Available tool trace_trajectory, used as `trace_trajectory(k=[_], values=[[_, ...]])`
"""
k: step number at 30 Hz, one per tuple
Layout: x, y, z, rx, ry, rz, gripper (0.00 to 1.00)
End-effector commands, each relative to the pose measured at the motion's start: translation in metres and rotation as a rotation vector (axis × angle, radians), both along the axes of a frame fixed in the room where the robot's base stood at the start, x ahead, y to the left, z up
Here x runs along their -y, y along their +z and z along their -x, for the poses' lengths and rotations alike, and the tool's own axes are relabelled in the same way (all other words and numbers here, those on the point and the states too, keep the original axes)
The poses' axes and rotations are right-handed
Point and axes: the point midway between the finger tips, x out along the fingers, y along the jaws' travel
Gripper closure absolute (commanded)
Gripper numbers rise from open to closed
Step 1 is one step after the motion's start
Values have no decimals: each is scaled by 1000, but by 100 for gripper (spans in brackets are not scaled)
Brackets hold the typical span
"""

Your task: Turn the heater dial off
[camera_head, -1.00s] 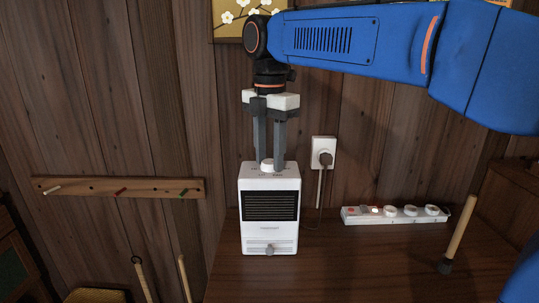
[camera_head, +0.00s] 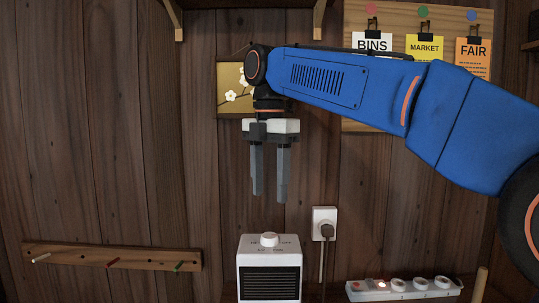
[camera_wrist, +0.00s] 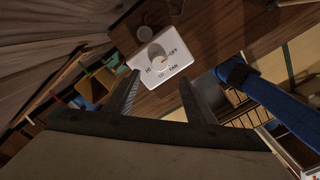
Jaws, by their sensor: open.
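The white heater (camera_head: 270,254) has a black grille and a round white dial (camera_head: 268,240) on top. Its lower part is cut off in the head view. My gripper (camera_head: 270,197) points down above the dial, open and empty, with clear space below the fingertips. In the wrist view, the heater's top (camera_wrist: 181,56) shows OFF, FAN, LO and HI labels around the dial (camera_wrist: 156,54). My gripper's fingers (camera_wrist: 159,82) are apart, either side of the heater top's near part.
A wall outlet with a plug (camera_head: 326,231) is right of the heater. A power strip (camera_head: 400,289) with a red light lies further right. A wooden peg rail (camera_head: 110,257) is on the left wall. A framed flower picture (camera_head: 231,91) hangs behind my gripper.

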Motion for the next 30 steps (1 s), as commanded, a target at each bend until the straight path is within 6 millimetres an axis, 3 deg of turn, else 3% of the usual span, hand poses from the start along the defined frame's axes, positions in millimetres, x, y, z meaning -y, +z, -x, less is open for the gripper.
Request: trace_trajectory(k=[6,12,30], values=[[0,40,-1,1,0,-1,50],[0,62,-1,1,0,-1,50],[0,71,0,1,0,-1,50]])
